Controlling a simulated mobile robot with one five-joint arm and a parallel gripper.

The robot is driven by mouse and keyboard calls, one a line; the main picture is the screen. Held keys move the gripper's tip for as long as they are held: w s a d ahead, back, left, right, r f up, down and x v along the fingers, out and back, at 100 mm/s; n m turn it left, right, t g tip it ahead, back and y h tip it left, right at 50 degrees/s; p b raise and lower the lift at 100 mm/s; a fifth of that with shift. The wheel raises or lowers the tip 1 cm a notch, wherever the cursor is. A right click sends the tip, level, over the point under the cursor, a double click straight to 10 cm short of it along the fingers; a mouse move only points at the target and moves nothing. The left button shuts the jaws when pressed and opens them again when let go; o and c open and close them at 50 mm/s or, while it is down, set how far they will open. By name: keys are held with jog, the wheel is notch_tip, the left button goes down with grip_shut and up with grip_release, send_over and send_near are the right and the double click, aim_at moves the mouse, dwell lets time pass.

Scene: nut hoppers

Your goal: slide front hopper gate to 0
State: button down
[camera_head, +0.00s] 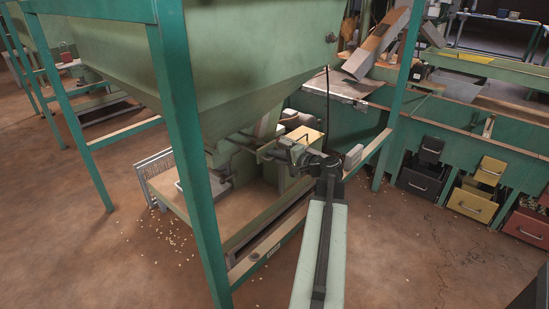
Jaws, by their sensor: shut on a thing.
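The front hopper (230,60) is a large pale green funnel in a teal steel frame. Its outlet and gate parts (238,150) sit low under the funnel. My arm rises from the bottom of the view, and its black wrist bends left toward the outlet. My gripper (285,156) is at the gate's bar and handle, shut on what looks like the gate handle. The fingertips are small and dark against the mechanism, so the exact grip is hard to see. The gate's opening and any scale mark cannot be read.
A teal frame post (190,150) stands in front of the hopper. A low rail (270,240) runs below the outlet. Yellow, black and red drawers (474,200) stand at the right by a green bench. Nuts lie scattered on the brown floor, which is open at the front.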

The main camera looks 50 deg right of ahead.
jog(key=c, duration=1.5)
grip_release()
jog(key=shift+w+a+r, duration=0.1)
jog(key=shift+w, duration=0.05)
jog(key=shift+c, duration=0.2)
jog(key=p+v, duration=0.1)
jog(key=v, duration=0.7)
jog(key=shift+p, duration=0.3)
